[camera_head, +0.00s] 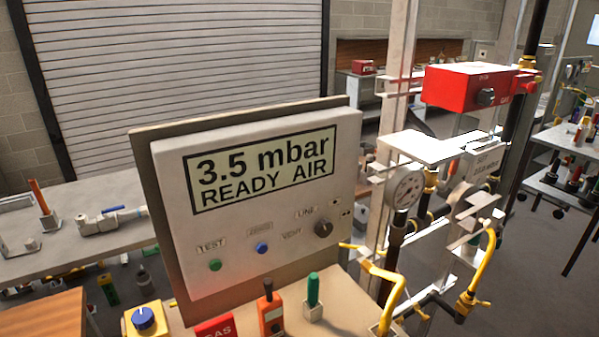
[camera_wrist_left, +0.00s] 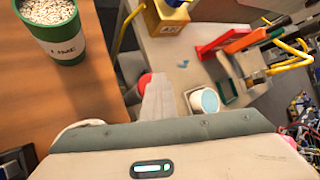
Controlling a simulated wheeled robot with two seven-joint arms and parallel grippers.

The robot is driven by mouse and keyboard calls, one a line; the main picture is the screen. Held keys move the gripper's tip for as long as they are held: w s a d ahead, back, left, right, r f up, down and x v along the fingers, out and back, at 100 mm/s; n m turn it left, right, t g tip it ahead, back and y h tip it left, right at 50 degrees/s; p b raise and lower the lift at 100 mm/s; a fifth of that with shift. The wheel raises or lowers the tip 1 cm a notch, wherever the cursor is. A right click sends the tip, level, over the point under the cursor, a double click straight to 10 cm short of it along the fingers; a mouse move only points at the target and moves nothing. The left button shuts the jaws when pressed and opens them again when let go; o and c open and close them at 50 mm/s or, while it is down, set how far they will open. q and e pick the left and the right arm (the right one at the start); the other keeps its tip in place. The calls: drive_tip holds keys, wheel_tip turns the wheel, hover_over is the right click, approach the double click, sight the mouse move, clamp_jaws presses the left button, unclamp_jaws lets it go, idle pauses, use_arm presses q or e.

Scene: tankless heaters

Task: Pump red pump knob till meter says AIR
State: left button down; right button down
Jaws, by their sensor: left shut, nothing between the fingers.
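The meter panel (camera_head: 262,225) stands upright in the middle of the head view. Its display (camera_head: 264,168) reads "3.5 mbar READY AIR". Below it are a green TEST button, a blue button and a dark LINE/VENT knob. In the left wrist view, my left gripper (camera_wrist_left: 159,82) is shut and empty, its pale fingers pointing up the picture. A small red rounded part (camera_wrist_left: 144,82), perhaps the red pump knob, shows just left of the fingers. I cannot tell whether they touch. My right gripper is in neither view.
A green LIME pot (camera_wrist_left: 55,28) stands on the wooden top (camera_wrist_left: 60,105) left of the gripper. A white cup (camera_wrist_left: 204,101) is to its right. A yellow box with a blue knob (camera_head: 144,320) and coloured tools stand before the panel. Yellow pipes and a gauge (camera_head: 405,190) are at right.

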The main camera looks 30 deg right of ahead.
use_arm(q)
drive_tip(key=shift+r, duration=0.4)
drive_tip(key=shift+r+p, duration=1.85)
drive_tip(key=shift+r, duration=1.1)
